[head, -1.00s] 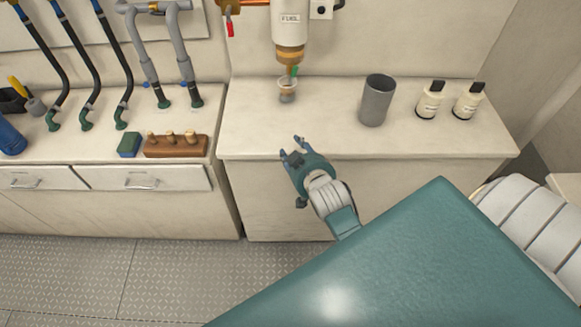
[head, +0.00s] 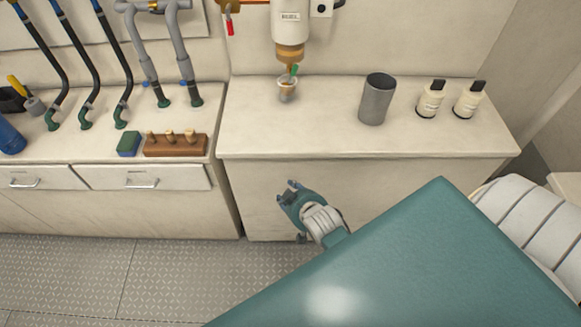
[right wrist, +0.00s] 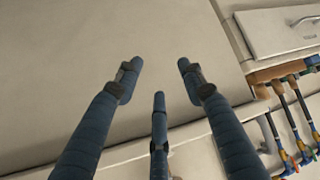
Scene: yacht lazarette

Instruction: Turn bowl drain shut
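The fuel filter (head: 290,25), a white body with a label, hangs on the wall above the counter. Its brass bowl (head: 291,54) is at the bottom, with a small green drain lever (head: 294,71) slanting below it. A small cup (head: 286,90) stands on the counter directly under the drain. My right gripper (head: 288,188) is in front of the cabinet, below the counter edge and well away from the drain. In the right wrist view the right gripper (right wrist: 159,72) has its fingers spread, with nothing between them. My left gripper is not in view.
A grey tumbler (head: 376,100) and two white bottles (head: 430,100) (head: 468,101) stand right of the cup. On the left are a wooden rack (head: 176,146), a green-and-blue sponge (head: 129,144) and several hoses. The counter front (head: 290,135) is clear.

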